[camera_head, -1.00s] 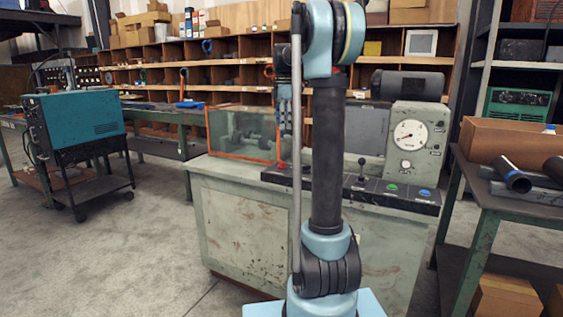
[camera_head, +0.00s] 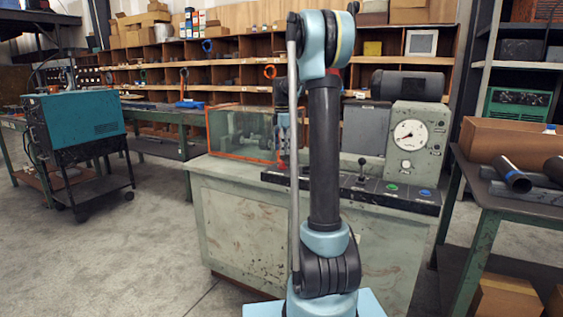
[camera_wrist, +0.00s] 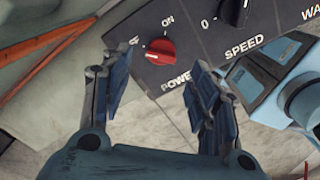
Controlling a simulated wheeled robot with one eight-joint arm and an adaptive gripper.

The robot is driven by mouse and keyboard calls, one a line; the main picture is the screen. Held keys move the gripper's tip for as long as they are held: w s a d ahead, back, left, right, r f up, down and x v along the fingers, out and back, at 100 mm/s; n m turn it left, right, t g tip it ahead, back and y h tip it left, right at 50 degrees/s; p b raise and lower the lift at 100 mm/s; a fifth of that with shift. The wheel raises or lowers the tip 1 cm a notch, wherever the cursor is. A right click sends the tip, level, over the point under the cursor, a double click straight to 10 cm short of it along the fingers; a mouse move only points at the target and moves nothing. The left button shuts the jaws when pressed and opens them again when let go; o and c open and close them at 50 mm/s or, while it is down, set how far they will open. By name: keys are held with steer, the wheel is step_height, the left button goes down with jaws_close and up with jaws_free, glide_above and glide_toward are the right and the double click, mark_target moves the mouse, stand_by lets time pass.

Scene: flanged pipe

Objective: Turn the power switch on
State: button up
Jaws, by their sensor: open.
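The power switch (camera_wrist: 160,52) is a red rotary knob on a dark panel (camera_wrist: 200,45), with OFF, ON and POWER printed around it. Its white mark points left, on the OFF side. In the wrist view my gripper (camera_wrist: 157,68) is open, with one finger on each side just short of the knob. I see no contact. In the head view the control panel (camera_head: 372,188) runs along the front of the green-grey bench. My arm hides much of the panel's left part there, and the switch cannot be made out.
A black SPEED knob (camera_wrist: 235,10) sits right of the switch. The orange-framed clear box (camera_head: 240,132) stands at the bench's left. A lever (camera_head: 362,168), green button (camera_head: 391,186) and blue button (camera_head: 425,193) are farther right. A gauge housing (camera_head: 415,140) stands behind them.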

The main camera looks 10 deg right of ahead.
mark_target(282, 161)
steer(key=shift+f, duration=2.85)
steer(key=c, duration=1.1)
